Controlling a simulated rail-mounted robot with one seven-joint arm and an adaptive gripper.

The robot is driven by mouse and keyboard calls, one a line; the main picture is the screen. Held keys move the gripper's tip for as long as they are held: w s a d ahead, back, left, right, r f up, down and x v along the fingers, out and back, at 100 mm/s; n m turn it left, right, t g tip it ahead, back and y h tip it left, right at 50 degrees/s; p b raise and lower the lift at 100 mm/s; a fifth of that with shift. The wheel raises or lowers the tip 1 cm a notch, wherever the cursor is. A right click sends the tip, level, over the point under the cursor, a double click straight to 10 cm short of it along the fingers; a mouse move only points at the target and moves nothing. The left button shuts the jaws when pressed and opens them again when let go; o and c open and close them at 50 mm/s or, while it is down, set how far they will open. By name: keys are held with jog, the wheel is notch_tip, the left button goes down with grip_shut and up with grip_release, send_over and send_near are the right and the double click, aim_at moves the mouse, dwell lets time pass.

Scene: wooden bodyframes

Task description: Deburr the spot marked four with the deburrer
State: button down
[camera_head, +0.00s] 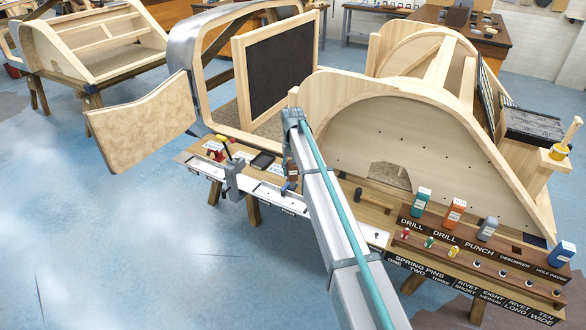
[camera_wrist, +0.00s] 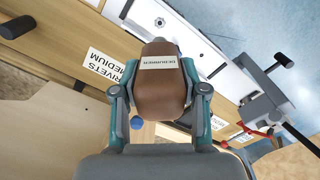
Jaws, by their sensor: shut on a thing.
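My gripper (camera_wrist: 160,90) is shut on the brown deburrer (camera_wrist: 160,78), whose label reads upside down between the two teal fingers in the wrist view. In the head view the brown deburrer (camera_head: 292,171) shows only as a small patch below the end of my arm, over the workbench in front of the wooden bodyframe (camera_head: 380,130). My arm covers much of the area around it. Small dark spots show on the bodyframe's panel.
A tool rack (camera_head: 480,245) with drills, a punch and a hole gauge stands at the right. A hammer (camera_head: 372,199) lies on the bench. A grey clamp (camera_head: 233,180) stands left of my arm. A "Rivets medium" label (camera_wrist: 103,68) lies beside the deburrer in the wrist view.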

aim_at(292, 185)
jog(key=shift+f+b, duration=1.65)
jog(key=shift+f, duration=2.35)
jog(key=shift+f, duration=0.5)
jog(key=n, duration=0.6)
jog(key=m+p, duration=0.1)
jog(key=m, duration=0.8)
jog(key=shift+m, duration=0.4)
jog(key=shift+r, duration=0.1)
